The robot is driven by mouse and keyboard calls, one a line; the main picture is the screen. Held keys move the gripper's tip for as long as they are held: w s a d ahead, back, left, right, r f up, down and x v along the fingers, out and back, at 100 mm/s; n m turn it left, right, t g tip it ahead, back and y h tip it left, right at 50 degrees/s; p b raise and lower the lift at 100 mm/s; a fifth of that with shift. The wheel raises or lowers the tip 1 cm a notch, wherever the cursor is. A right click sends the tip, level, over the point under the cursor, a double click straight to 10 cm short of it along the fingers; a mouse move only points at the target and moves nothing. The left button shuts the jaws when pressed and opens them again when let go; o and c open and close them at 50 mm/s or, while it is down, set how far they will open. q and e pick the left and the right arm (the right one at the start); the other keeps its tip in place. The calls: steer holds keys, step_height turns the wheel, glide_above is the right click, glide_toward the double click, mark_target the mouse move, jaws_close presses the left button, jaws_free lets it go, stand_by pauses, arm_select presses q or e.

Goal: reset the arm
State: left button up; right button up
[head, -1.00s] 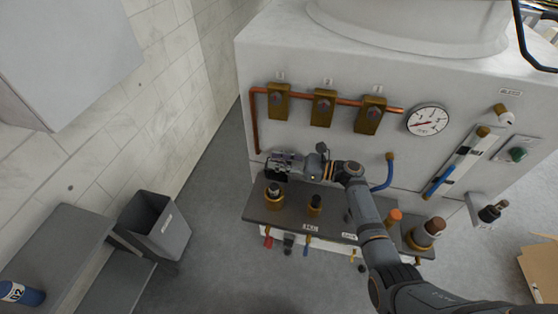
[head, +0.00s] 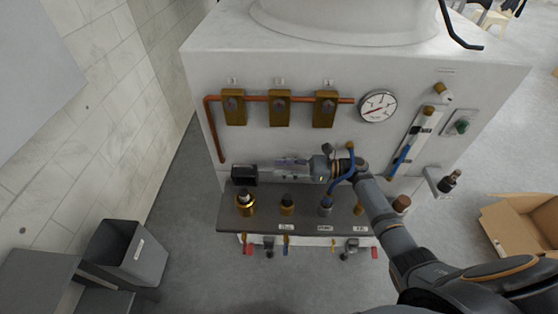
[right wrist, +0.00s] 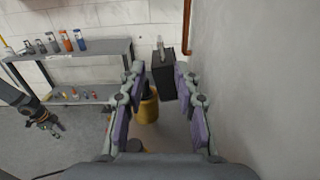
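My right gripper (head: 275,168) lies sideways in front of the white machine's panel, just above the dark shelf. In the right wrist view its two purple-padded fingers (right wrist: 160,105) are apart, with nothing gripped between them. A brass fitting (right wrist: 148,105) shows in the gap beyond, and it stands at the shelf's left end in the head view (head: 245,203). A small black box (head: 243,175) sits just beyond the fingertips. My left gripper (right wrist: 45,118) shows small at the left of the right wrist view, its fingers looking spread; it is outside the head view.
The shelf (head: 228,222) carries several fittings close under my right gripper. A copper pipe (head: 212,130), brass valve blocks and a gauge (head: 376,106) are above it. A blue hose (head: 350,170) is at my right wrist. A grey bin (head: 135,255) and open carton (head: 525,225) stand on the floor.

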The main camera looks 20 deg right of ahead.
steer(key=s+a+f+n+g+h, duration=0.4)
steer(key=s+f+n+h, duration=0.4)
steer(key=s+f+n, duration=0.45)
steer(key=s+d+r+n+t+h, duration=0.2)
steer(key=s+d+r+n+h, duration=0.4)
steer(key=s+d+n+h, duration=0.5)
steer(key=s+d+f+g, duration=0.1)
steer(key=d+f, duration=0.1)
steer(key=f, duration=1.2)
steer(key=s+d+f, duration=0.1)
steer(key=d+f, duration=0.2)
steer(key=f, duration=1.2)
steer(key=s+f+g+y, duration=0.1)
steer(key=s+f, duration=1.2)
steer(key=s, duration=0.5)
steer(key=shift+d+f+m, duration=0.2)
steer(key=shift+f+m, duration=0.15)
